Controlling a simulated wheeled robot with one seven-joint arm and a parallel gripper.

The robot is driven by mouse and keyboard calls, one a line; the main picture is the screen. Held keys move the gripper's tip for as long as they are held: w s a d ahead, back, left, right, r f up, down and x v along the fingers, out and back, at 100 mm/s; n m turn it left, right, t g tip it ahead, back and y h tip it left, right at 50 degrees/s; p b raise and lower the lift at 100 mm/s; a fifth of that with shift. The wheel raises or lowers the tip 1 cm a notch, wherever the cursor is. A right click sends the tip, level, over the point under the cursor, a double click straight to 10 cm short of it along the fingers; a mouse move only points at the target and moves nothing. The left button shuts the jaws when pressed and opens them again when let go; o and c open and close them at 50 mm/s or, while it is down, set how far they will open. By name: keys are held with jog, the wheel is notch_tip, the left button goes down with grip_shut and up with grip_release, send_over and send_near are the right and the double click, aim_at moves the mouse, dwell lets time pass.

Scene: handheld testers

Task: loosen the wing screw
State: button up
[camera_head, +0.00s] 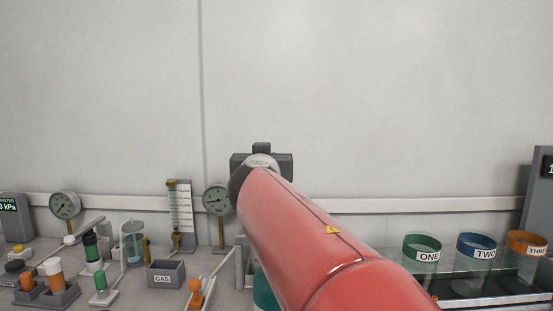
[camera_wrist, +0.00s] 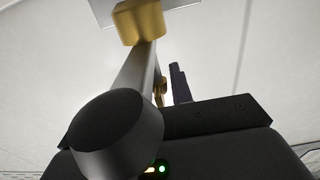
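I cannot clearly identify the wing screw. A small brass piece (camera_wrist: 160,92) shows in the wrist view beside one dark finger of my gripper (camera_wrist: 178,84); whether they touch is unclear. A larger brass block (camera_wrist: 140,21) is at the top, on a grey bar (camera_wrist: 136,77). A black round-ended part (camera_wrist: 115,132) in front covers the lower bar and much of the view. The other finger is not clearly seen, so the opening cannot be judged. In the head view my arm hides the fingers; only the dark gripper body (camera_head: 282,162) shows, near the wall.
On the bench at left are a round gauge (camera_head: 65,204), a second gauge (camera_head: 216,199), a scale panel (camera_head: 180,212) and a GAS box (camera_head: 165,274). Green (camera_head: 423,245), blue (camera_head: 477,244) and orange (camera_head: 526,243) labelled rings stand at right. The wall above is clear.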

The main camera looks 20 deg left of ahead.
grip_shut()
jog(key=shift+n+y+b, duration=0.3)
jog(key=shift+y, duration=0.6)
jog(key=shift+a+n+g+y, duration=0.1)
jog(key=shift+n+g+y, duration=0.4)
jog(key=shift+n+y, duration=0.25)
jog(key=shift+n+g+y, duration=0.3)
jog(key=shift+n+y, duration=0.05)
jog(key=shift+n+g+y+p, duration=0.3)
jog(key=shift+n+y+p, duration=0.1)
jog(key=shift+y+p, duration=0.15)
jog(key=shift+a+n+g+y, duration=0.1)
jog(key=shift+n+g+y, duration=0.35)
jog(key=shift+y, duration=0.2)
